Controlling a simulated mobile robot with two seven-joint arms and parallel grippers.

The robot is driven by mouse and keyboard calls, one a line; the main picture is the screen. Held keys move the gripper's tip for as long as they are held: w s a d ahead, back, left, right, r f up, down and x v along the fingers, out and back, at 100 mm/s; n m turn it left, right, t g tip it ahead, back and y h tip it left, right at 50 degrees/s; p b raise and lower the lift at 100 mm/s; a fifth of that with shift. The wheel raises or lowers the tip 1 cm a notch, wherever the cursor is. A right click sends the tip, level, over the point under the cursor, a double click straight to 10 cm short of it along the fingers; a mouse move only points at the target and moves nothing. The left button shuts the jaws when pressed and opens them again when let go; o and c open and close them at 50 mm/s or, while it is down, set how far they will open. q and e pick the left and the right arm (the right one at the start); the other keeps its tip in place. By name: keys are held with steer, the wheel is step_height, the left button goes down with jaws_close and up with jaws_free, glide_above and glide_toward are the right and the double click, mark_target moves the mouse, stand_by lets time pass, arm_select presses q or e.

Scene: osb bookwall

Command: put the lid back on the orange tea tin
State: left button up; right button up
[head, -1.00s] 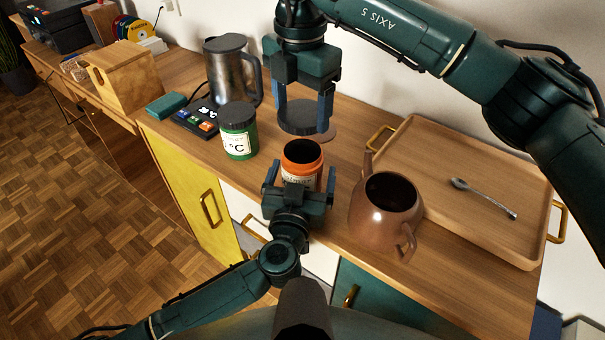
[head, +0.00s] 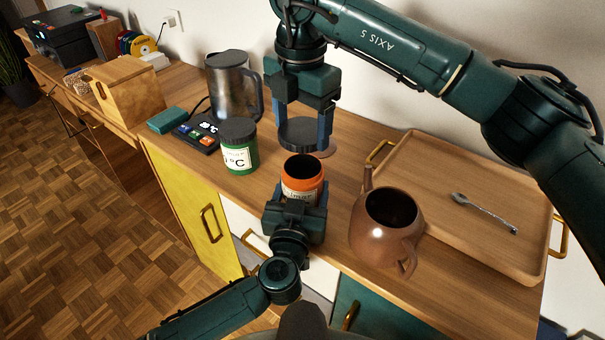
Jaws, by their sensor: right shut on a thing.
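The orange tea tin (head: 303,180) stands upright on the wooden counter with its dark, open mouth facing up. Its white label is partly covered. My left gripper (head: 298,198) is at the tin's near side, with a finger on either side of its lower part. Whether the fingers touch the tin is hidden. My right gripper (head: 304,128) points down and is shut on the dark round lid (head: 297,134). It holds the lid level, behind and above the tin, apart from it.
A green lidded tin (head: 239,150) stands left of the orange tin. A brown teapot (head: 386,228) is close on the right, before a wooden tray (head: 425,160) with a spoon (head: 484,213).

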mark_target(301, 157)
steer(key=shift+f, duration=2.3)
steer(key=shift+f, duration=0.15)
steer(key=shift+f, duration=0.75)
steer(key=shift+f, duration=0.6)
arm_select(q)
steer(key=c, duration=0.5)
arm_select(e)
steer(key=m, duration=0.5)
steer(key=shift+w+m, duration=0.1)
steer(key=shift+m, duration=0.3)
steer(key=m, duration=0.3)
steer(key=shift+m, duration=0.4)
steer(key=m, duration=0.4)
steer(key=shift+w, duration=0.1)
